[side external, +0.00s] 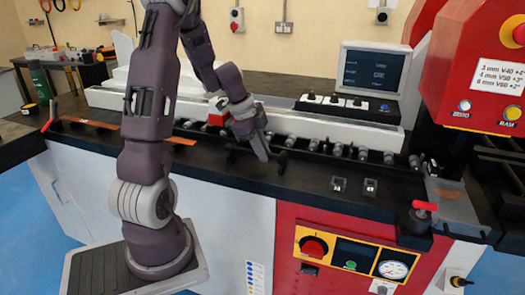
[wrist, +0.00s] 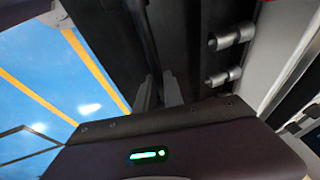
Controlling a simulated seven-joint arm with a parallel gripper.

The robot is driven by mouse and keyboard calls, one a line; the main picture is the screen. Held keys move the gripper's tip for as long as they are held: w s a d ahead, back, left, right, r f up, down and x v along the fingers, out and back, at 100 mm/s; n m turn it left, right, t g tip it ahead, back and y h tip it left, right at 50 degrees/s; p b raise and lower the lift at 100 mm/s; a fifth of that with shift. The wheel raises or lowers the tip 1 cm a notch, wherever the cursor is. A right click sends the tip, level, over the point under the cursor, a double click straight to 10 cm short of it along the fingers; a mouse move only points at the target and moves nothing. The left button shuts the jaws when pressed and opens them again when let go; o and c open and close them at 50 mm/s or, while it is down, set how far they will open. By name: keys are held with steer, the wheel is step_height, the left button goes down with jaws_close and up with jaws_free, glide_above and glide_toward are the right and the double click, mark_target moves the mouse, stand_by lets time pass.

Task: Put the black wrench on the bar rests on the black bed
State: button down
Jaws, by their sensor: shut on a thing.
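My gripper (side external: 264,155) is low over the black bed (side external: 310,205), in front of the row of rollers. It is shut on the black wrench (side external: 282,161), whose dark ends show on either side of the fingers. In the wrist view, the wrench's dark shaft (wrist: 145,40) runs up from between the grey fingertips (wrist: 159,93). Whether the wrench touches the bed is hard to tell, dark on dark. Two small metal blocks (side external: 338,184) (side external: 370,187), which look like the bar rests, stand on the bed to the right of my gripper, with nothing on them.
A row of silver rollers (side external: 389,157) runs behind the gripper; they also show in the wrist view (wrist: 230,38). Copper-coloured bars (side external: 175,139) lie at left. A monitor (side external: 370,70) and red machine head (side external: 480,70) are behind.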

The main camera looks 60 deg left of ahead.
steer(key=c, duration=1.5)
jaws_free()
steer(key=shift+f, duration=0.1)
steer(key=shift+o, duration=0.2)
steer(key=v, duration=1.1)
steer(key=s+d+r+n, duration=0.1)
steer(key=d+r+n, duration=0.15)
steer(key=d, duration=0.55)
steer(key=s+d+r+n, duration=0.1)
steer(key=d+r, duration=0.2)
steer(key=d, duration=0.5)
steer(key=s+d+f+n+t+y, duration=0.1)
steer(key=s+d+n, duration=0.5)
steer(key=s+d, duration=0.5)
steer(key=shift+t, duration=0.3)
steer(key=shift+f, duration=0.1)
